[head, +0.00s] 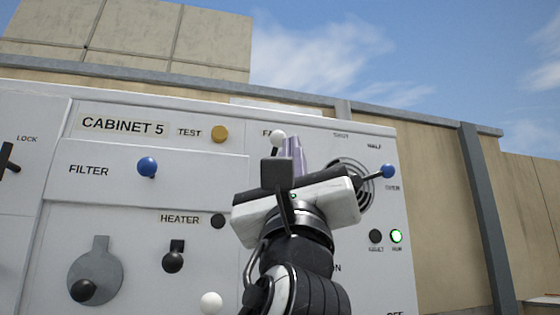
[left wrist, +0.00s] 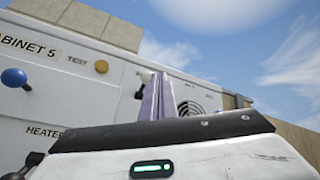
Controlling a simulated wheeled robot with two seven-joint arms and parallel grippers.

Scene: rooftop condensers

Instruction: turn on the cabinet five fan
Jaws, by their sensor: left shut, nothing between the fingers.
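The white panel of cabinet 5 (head: 160,205) fills the left and middle of the head view. A white-knobbed lever (head: 278,138) stands under a label of which only "FA" shows; my gripper hides its lower part. It also shows in the left wrist view, just left of my fingers. My left gripper (head: 294,150) is shut and empty, its purple fingers pointing up beside the white knob, on its right. I cannot tell whether they touch. The fingers also show in the left wrist view (left wrist: 158,96). My right gripper is not in view.
A round vent (head: 350,172) and a blue-knobbed lever (head: 388,171) are right of my gripper. The RUN lamp (head: 396,236) glows green; the FAULT lamp (head: 375,236) is dark. A yellow TEST button (head: 220,133), blue FILTER knob (head: 147,166) and black HEATER lever (head: 173,262) are left.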

